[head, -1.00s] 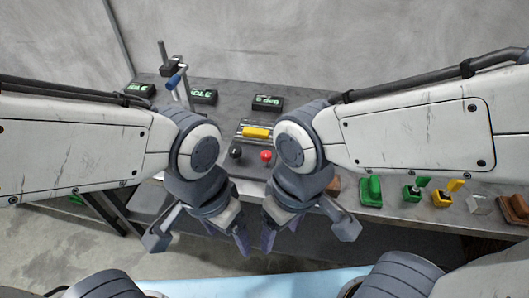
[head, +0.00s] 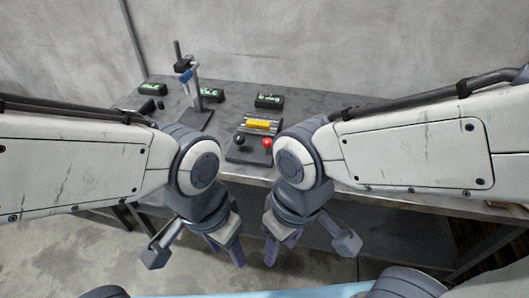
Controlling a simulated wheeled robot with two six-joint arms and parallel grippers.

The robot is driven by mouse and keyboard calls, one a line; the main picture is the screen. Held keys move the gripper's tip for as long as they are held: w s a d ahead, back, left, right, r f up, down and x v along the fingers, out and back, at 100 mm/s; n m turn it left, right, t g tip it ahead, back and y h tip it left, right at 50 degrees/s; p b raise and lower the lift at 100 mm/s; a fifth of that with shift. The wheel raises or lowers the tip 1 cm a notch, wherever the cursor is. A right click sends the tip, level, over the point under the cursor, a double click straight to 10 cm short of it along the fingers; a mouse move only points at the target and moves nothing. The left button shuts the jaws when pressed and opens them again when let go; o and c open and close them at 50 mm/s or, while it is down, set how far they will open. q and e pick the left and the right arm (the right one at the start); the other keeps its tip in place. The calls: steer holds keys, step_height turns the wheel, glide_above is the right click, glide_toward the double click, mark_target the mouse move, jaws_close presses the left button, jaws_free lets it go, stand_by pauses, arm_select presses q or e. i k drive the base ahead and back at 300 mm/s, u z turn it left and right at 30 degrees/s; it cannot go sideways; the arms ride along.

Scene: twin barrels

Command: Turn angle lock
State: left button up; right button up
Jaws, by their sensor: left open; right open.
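A dark fixture plate (head: 243,153) lies on the table near its front edge. It carries a yellow bar (head: 261,124), a black ball knob (head: 240,141) and a red ball knob (head: 267,143). I cannot tell which part is the angle lock. A small dark display (head: 268,100) with green characters stands behind the plate. My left gripper (head: 231,250) and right gripper (head: 277,249) hang open in front of the table, pointing down. Both are apart from the knobs and hold nothing that I can see. My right arm's wrist is close to the red knob in the picture.
An upright stand (head: 194,95) with a blue handle (head: 186,76) is at the left of the fixture. More displays (head: 211,94) (head: 152,88) stand at the back left. A grey wall (head: 330,50) is behind. The table top (head: 330,105) right of the displays looks clear.

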mark_target(267, 142)
steer(key=z, duration=0.95)
steer(key=i, duration=0.55)
steer(key=u, duration=1)
